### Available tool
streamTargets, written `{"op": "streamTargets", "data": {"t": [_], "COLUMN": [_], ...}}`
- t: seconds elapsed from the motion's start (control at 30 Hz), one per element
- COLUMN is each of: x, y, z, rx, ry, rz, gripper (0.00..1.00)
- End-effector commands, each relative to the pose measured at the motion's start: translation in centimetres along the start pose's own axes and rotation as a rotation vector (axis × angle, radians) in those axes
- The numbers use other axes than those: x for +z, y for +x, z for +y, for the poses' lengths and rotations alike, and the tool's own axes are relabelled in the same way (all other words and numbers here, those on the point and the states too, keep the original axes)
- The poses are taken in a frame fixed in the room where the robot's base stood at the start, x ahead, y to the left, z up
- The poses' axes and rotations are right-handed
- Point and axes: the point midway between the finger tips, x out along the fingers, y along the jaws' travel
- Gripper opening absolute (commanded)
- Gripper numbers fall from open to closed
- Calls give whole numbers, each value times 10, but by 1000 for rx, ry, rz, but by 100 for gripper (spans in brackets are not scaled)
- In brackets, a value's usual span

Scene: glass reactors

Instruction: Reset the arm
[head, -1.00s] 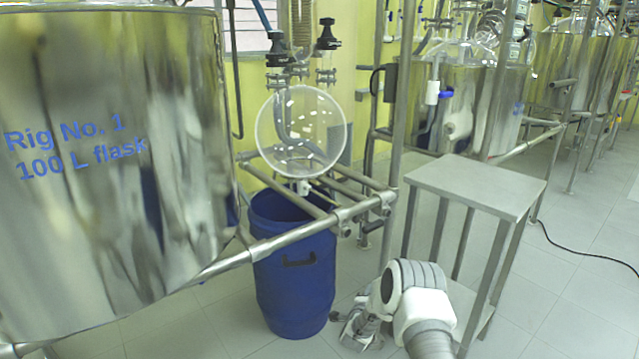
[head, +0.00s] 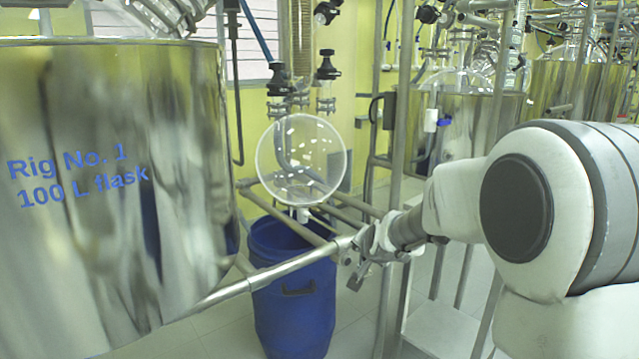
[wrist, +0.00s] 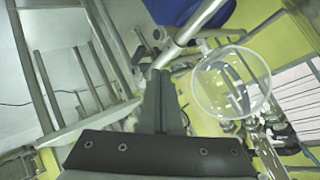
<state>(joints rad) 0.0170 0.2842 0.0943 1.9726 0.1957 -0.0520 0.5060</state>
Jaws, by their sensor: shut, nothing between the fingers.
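In the wrist view my gripper's dark fingers (wrist: 158,78) lie together, shut and empty. Whether the fingers touch the rail cannot be told.
The large steel vessel (head: 110,270) marked Rig No. 1 fills the left. A steel rail (head: 290,267) runs beside the blue drum (head: 292,315). A round glass flask (head: 300,160) hangs above it; it also shows in the wrist view (wrist: 225,85). My arm largely hides a metal table.

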Motion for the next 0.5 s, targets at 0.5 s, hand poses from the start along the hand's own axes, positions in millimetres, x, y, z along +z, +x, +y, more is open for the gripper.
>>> {"op": "streamTargets", "data": {"t": [0.5], "x": [46], "y": [-200], "z": [44], "rx": [120], "ry": [-387], "rz": [-203], "gripper": [0]}}
